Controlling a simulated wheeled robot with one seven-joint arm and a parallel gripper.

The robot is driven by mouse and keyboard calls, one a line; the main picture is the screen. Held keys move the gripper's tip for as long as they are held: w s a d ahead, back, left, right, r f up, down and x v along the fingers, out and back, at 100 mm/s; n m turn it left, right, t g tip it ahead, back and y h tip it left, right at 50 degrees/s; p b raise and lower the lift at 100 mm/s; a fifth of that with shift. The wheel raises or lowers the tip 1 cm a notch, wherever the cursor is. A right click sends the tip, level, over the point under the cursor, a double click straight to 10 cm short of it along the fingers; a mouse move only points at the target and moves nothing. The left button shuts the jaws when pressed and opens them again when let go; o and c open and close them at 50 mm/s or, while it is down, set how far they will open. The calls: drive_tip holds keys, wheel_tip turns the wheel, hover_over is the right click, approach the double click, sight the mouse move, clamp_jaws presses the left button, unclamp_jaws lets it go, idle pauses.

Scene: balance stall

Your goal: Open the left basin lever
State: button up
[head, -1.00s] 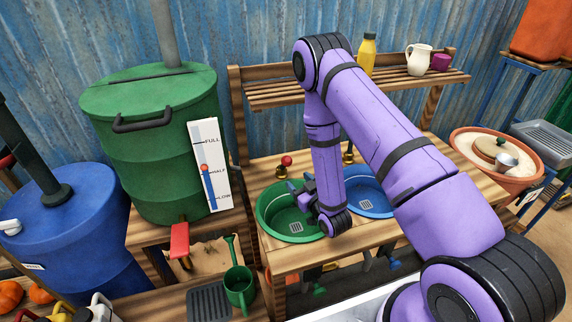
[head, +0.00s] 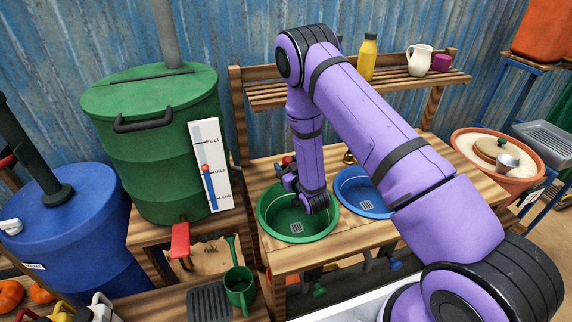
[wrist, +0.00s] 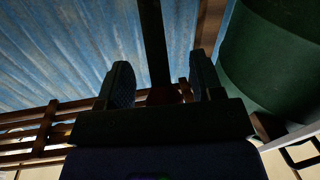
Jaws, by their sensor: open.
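The green left basin (head: 298,222) sits in the wooden counter. Its tap stands at the back rim with a red knob (head: 288,160), partly hidden by my gripper. My gripper (head: 285,177) is open just in front of and below this knob, over the back of the basin. In the wrist view my gripper (wrist: 160,88) shows two dark fingers apart, with a dark red shape (wrist: 162,96) between them, likely the knob. I cannot tell whether the fingers touch it.
The blue basin (head: 365,205) is to the right, with a brass tap (head: 349,158) behind it. A slatted shelf (head: 290,95) stands behind the counter. A green barrel (head: 155,150) with a red-handled spigot (head: 180,240) is at the left.

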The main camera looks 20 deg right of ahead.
drive_tip(key=shift+w, duration=0.4)
clamp_jaws()
